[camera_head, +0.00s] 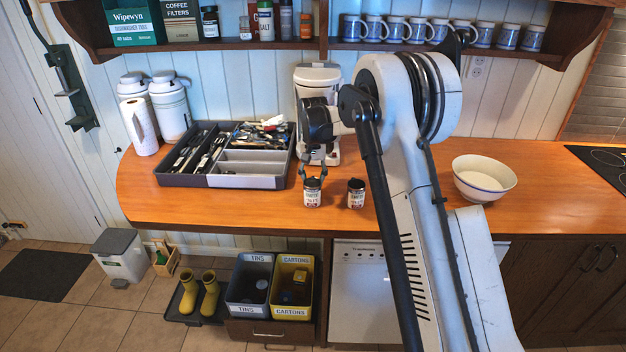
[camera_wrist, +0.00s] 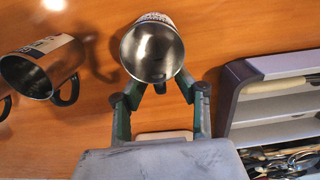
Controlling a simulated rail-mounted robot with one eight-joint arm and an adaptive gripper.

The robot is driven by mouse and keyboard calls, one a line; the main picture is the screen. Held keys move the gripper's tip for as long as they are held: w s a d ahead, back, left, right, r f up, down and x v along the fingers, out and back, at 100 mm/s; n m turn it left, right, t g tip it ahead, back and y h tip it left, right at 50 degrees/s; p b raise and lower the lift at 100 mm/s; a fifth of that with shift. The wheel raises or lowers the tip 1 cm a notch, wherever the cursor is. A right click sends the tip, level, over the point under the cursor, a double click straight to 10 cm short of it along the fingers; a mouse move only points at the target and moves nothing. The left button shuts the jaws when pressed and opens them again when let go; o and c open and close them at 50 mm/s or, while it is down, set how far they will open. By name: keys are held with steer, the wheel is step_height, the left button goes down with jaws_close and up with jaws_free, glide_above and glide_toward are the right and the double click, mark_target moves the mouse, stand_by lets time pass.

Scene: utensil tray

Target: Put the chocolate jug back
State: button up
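Two small metal jugs with dark rims and white labels stand on the wooden counter, their label text too small to read, so I cannot tell which is the chocolate one. The left jug (camera_head: 312,193) is under my gripper (camera_head: 314,172); the right jug (camera_head: 356,194) stands apart. In the wrist view, the nearer jug (camera_wrist: 152,52) shows its open, empty mouth, with its handle toward my gripper (camera_wrist: 160,88). My fingers are spread on either side of that handle, close to the rim; contact is unclear. The other jug (camera_wrist: 40,70) is at left, handle visible.
A grey utensil tray (camera_head: 245,182) full of cutlery lies left of the jugs. A white coffee machine (camera_head: 318,78) stands behind my gripper. A white bowl (camera_head: 484,180) is at right. Several blue-and-white mugs (camera_head: 395,30) line the shelf. The counter before the bowl is clear.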

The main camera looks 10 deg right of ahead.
step_height(320, 180, up, 11)
steer(key=s+r+t, duration=0.2)
steer(key=s+r, duration=0.8)
steer(key=s, duration=0.1)
steer(key=s+r+n+t, duration=0.2)
steer(key=s+r, duration=0.2)
steer(key=s, duration=0.8)
steer(key=s+f+t, duration=0.1)
steer(key=s+f, duration=0.3)
steer(key=s, duration=0.7)
steer(key=s+a+f+n+t, duration=0.1)
steer(key=s+f, duration=0.3)
steer(key=s, duration=0.8)
steer(key=shift+t+b, duration=0.3)
steer(key=shift+t, duration=0.3)
steer(key=shift+s+f, duration=0.1)
steer(key=shift+f, duration=0.05)
